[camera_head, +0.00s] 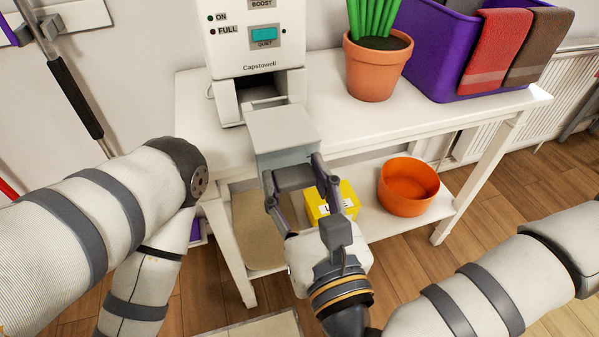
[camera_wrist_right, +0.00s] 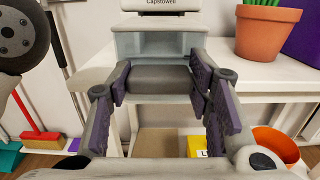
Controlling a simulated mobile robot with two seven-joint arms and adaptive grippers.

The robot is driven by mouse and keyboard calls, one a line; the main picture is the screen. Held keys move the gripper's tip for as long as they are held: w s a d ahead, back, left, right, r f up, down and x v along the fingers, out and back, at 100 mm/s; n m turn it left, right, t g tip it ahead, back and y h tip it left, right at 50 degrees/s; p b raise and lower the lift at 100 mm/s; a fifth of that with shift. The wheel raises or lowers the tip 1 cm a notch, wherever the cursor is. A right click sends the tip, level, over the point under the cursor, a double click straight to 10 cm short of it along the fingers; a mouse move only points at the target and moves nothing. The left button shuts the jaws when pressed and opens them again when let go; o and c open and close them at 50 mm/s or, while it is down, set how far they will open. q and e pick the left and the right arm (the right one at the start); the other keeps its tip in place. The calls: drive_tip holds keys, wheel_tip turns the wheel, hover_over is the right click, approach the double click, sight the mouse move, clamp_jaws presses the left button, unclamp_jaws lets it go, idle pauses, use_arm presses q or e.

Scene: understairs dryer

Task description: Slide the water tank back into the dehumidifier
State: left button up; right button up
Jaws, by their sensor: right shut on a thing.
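The dehumidifier (camera_head: 255,40) is a white box standing on the white table, with an open bay (camera_head: 258,92) low in its front. The water tank (camera_head: 281,127) is a pale grey box in front of that bay. Its far end is at the bay mouth and its near end sticks out past the table's front edge. My right gripper (camera_head: 290,182) is shut on the near end of the tank. In the right wrist view the tank (camera_wrist_right: 160,80) sits between the two fingers, roughly lined up with the dehumidifier (camera_wrist_right: 160,43). How deep its far end sits is hard to tell. My left gripper is out of view.
A potted plant (camera_head: 376,70) and a purple crate (camera_head: 425,50) with towels stand right of the dehumidifier on the table (camera_head: 440,110). The lower shelf holds a yellow box (camera_head: 345,197) and an orange bowl (camera_head: 408,187). My left arm is beside the table's left end.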

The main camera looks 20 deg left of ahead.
sight(275, 127)
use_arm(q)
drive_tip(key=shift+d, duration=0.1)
use_arm(e)
drive_tip(key=shift+d, duration=0.15)
drive_tip(key=b+x, duration=0.1)
drive_tip(key=x, duration=0.4)
drive_tip(key=shift+f, duration=0.1)
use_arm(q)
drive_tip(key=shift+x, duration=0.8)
use_arm(e)
drive_tip(key=shift+w+a, duration=0.25)
drive_tip(key=shift+w, duration=0.1)
use_arm(q)
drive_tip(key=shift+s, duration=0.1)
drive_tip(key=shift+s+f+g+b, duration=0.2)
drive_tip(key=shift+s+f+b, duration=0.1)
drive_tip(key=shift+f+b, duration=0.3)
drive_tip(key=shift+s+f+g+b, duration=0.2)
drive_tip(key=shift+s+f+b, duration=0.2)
drive_tip(key=shift+b, duration=0.4)
use_arm(e)
drive_tip(key=shift+x, duration=3.25)
use_arm(q)
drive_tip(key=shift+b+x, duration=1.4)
drive_tip(key=shift+b, duration=0.1)
use_arm(e)
drive_tip(key=shift+x, duration=3.15)
